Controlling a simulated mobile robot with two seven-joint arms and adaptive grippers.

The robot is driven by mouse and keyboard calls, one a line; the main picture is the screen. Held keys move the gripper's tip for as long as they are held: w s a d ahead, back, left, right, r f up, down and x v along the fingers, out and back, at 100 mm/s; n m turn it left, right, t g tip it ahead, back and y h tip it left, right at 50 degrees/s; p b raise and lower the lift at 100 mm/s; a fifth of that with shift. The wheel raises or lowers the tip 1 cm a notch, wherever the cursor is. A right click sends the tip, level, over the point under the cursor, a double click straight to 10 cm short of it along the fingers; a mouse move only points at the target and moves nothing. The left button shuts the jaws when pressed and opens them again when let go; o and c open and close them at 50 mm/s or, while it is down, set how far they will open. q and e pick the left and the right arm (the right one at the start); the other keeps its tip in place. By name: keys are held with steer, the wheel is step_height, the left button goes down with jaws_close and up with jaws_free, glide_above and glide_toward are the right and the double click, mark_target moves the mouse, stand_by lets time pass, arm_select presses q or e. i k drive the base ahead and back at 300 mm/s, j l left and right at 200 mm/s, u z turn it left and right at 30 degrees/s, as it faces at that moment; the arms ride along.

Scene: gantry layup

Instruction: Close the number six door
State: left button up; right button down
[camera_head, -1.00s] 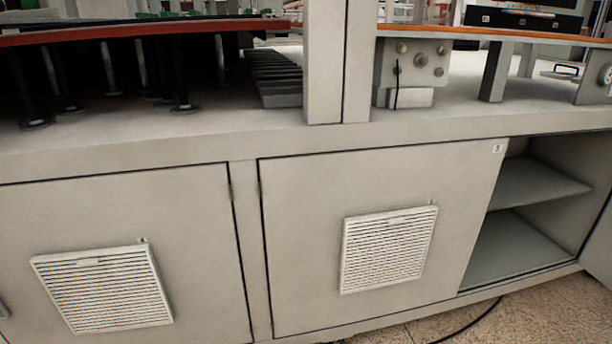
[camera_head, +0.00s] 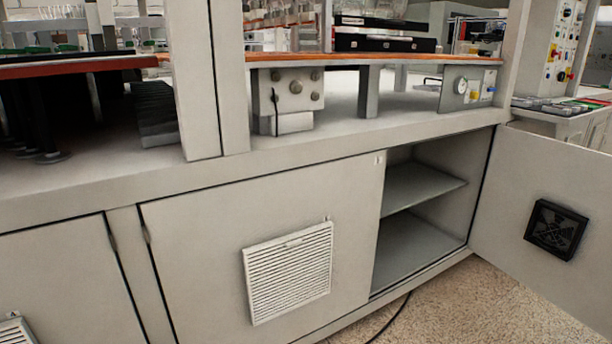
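An open cabinet door (camera_head: 552,215) stands swung out at the right, with a black square fan (camera_head: 555,229) on its inner face. No number shows on the side of it that I see. It is hinged at the right edge of an open compartment (camera_head: 420,205) with a grey shelf inside. Left of the opening is a shut door (camera_head: 200,240) with a white louvred vent (camera_head: 289,272) and a small label at its top right corner, too small to read now; it read 5 earlier. Neither of my grippers is in view.
A black cable (camera_head: 390,318) lies on the speckled floor (camera_head: 455,305) in front of the cabinet. A control panel (camera_head: 550,60) with buttons stands at the back right. Grey posts (camera_head: 195,80) rise from the cabinet top. The floor below the open door is clear.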

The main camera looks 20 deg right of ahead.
mark_target(527, 173)
steer(key=k+l+u, duration=0.1)
steer(key=l, duration=0.6)
steer(key=k+l+u, duration=0.1)
steer(key=l, duration=0.6)
steer(key=k+l, duration=0.15)
steer(key=l, duration=0.55)
steer(key=k+l+u, duration=0.15)
steer(key=l, duration=0.55)
steer(key=k+l+u, duration=0.1)
steer(key=l, duration=0.6)
steer(key=k+l+u, duration=0.1)
steer(key=l, duration=0.55)
steer(key=k+l, duration=0.35)
steer(key=l, duration=0.25)
steer(key=k+l+u, duration=0.15)
steer(key=l, duration=1.05)
steer(key=k+l+u, duration=0.1)
steer(key=l, duration=0.5)
steer(key=k+l, duration=0.1)
steer(key=l, duration=1)
steer(key=k+l+u, duration=0.1)
steer(key=l, duration=0.45)
